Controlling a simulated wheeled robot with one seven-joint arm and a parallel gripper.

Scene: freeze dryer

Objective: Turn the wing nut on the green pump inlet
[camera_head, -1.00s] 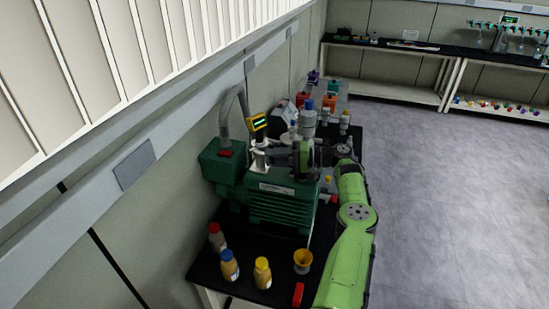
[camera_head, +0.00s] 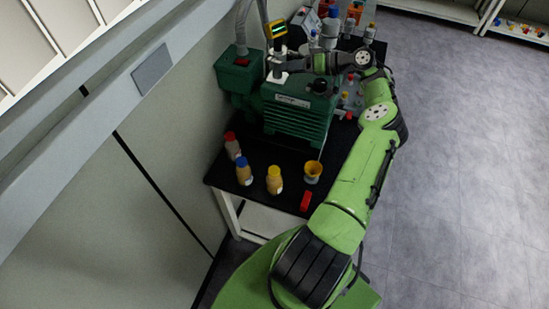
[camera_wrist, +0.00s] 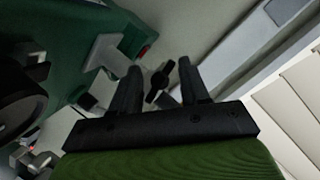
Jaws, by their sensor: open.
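The green pump (camera_head: 295,118) stands on a black-topped table, and part of it fills the left of the wrist view (camera_wrist: 62,40). Its pale inlet fitting (camera_head: 276,77) rises from the top, with a yellow-framed gauge (camera_head: 278,30) above it. A small dark wing nut (camera_wrist: 158,86) shows in the wrist view between my two fingers. My gripper (camera_wrist: 159,68) is open, with one finger on either side of the nut; I cannot tell whether they touch it. In the head view my gripper (camera_head: 287,63) is beside the inlet, and the nut cannot be made out.
Bottles with red, blue (camera_head: 243,171) and yellow (camera_head: 274,180) caps stand at the table's front. A yellow funnel-like cup (camera_head: 313,172) and a red object (camera_head: 305,200) are near them. More containers stand behind the pump. The floor at right (camera_head: 455,150) is clear.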

